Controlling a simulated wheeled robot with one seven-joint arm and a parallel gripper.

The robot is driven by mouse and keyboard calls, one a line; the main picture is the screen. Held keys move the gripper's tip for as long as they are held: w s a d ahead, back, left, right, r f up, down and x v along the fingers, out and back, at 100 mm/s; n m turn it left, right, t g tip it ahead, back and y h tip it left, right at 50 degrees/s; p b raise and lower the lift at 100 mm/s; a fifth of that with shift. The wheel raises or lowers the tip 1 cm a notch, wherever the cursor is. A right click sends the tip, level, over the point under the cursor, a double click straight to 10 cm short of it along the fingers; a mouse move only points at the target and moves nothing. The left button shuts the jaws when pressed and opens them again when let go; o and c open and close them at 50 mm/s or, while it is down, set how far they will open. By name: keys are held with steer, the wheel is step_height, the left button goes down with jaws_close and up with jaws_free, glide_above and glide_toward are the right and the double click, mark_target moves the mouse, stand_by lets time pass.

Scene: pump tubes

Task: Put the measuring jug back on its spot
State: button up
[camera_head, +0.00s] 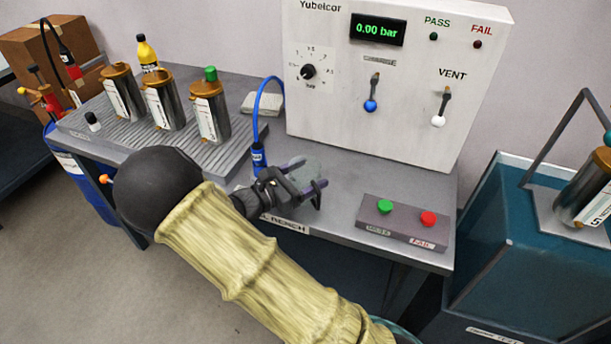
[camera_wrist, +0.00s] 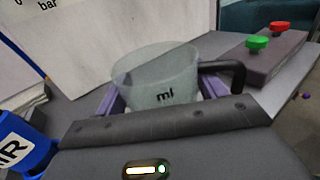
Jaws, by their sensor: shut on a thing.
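The measuring jug (camera_wrist: 160,90) is a clear, greyish cup with "ml" printed on it and a dark handle (camera_wrist: 232,75) on its right in the wrist view. My gripper (camera_wrist: 155,100) has its purple fingers on either side of the jug and is shut on it. In the head view my gripper (camera_head: 307,190) is over the front part of the grey bench, with the jug (camera_head: 303,172) faint and see-through between the fingers. I cannot tell whether the jug's base touches the bench. No marked spot for the jug is clear in view.
A blue hose fitting (camera_head: 258,158) stands just left of my gripper. The button box (camera_head: 402,222) is to the right, and the white test panel (camera_head: 390,90) rises behind. Several metal cylinders (camera_head: 210,112) stand on a ribbed tray (camera_head: 80,128) at left. Bare bench (camera_head: 355,170) lies before the panel.

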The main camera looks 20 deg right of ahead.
steer(key=shift+f, duration=0.1)
steer(key=o, duration=1)
steer(key=shift+c, duration=0.2)
steer(key=p+v, duration=0.1)
steer(key=v, duration=1.1)
steer(key=shift+p, duration=0.3)
